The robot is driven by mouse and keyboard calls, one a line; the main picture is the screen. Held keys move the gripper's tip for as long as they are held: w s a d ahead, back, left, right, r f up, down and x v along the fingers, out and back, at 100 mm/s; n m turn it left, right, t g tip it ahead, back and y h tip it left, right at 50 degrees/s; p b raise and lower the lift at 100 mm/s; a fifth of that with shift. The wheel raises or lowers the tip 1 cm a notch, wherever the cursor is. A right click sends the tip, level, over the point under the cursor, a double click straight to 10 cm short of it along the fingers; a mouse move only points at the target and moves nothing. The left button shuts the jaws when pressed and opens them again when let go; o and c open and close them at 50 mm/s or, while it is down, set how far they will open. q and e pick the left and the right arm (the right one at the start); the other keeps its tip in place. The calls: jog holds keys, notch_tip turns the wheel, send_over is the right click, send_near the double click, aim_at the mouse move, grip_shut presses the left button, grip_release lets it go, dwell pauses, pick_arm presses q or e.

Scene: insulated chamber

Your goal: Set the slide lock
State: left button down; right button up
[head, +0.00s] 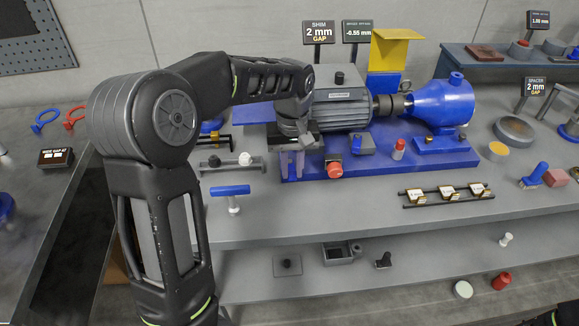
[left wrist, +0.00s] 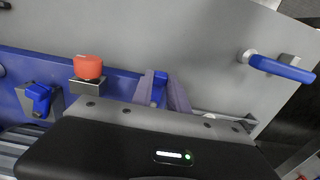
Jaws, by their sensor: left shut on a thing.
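My left gripper (head: 292,165) is at the front left end of the blue motor base (head: 400,163), fingers pointing down. In the left wrist view the two grey fingers (left wrist: 168,92) are shut on a small blue piece (left wrist: 158,90), mostly hidden between them. I cannot tell whether this piece is the slide lock. A red knob (head: 335,168) on a metal block stands just right of the gripper; it also shows in the left wrist view (left wrist: 88,67). A blue lever-like block (head: 362,143) sits further along the base. My right gripper is not in view.
A blue T-handle (head: 230,191) stands on the bench left of the gripper. A grey motor (head: 342,105) and blue pump housing (head: 440,102) stand on the base. A black rack with tagged pieces (head: 448,197) lies to the right. The bench front between T-handle and rack is clear.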

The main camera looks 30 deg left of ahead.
aim_at(293, 172)
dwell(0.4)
pick_arm(q)
jog(key=c, duration=1.3)
grip_release()
notch_tip(293, 172, up, 8)
jog(key=shift+f, duration=0.1)
